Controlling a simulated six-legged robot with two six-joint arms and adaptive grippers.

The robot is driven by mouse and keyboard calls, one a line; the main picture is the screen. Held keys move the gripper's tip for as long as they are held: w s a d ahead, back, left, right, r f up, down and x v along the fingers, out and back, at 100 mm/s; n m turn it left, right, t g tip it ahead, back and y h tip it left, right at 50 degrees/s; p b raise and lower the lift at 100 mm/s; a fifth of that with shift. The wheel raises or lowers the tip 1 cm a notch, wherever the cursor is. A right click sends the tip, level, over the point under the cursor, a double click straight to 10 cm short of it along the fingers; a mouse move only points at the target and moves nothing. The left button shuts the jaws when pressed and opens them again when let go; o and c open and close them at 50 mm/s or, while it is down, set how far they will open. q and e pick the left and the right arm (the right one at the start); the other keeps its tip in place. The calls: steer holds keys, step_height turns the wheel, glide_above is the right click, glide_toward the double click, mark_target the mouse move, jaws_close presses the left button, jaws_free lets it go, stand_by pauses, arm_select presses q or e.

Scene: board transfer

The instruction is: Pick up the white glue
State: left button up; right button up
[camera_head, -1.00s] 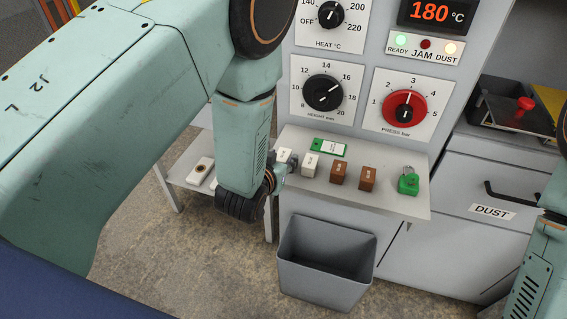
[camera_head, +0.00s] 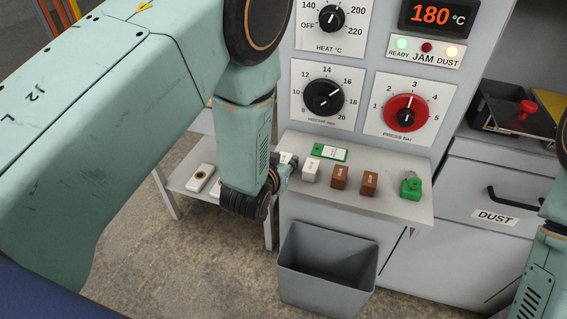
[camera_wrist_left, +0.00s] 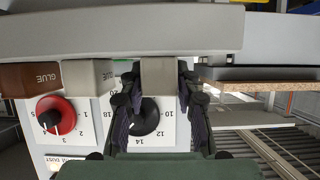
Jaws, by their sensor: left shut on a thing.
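Two small white glue blocks stand at the left end of the grey shelf (camera_head: 400,204): one fully visible (camera_head: 310,169), one at the far left (camera_head: 286,157) partly hidden behind my left gripper (camera_head: 284,171). In the left wrist view, which is upside down, my left gripper's fingers (camera_wrist_left: 159,82) are closed on the pale end block (camera_wrist_left: 159,68), at the shelf's surface. The other white block, labelled GLUE (camera_wrist_left: 88,75), stands beside it, apart from the fingers. Two brown glue blocks (camera_head: 340,175) (camera_head: 369,182) are further right. My right gripper is out of view.
A green-and-white tag (camera_head: 329,152) and a green padlock (camera_head: 411,186) lie on the shelf. A grey bin (camera_head: 327,265) stands below. The control panel with dials rises behind. A low side table (camera_head: 180,181) is left of my gripper.

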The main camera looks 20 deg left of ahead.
arm_select(q)
jaws_close()
step_height(320, 180, up, 10)
steer(key=p, duration=0.2)
stand_by(1.0)
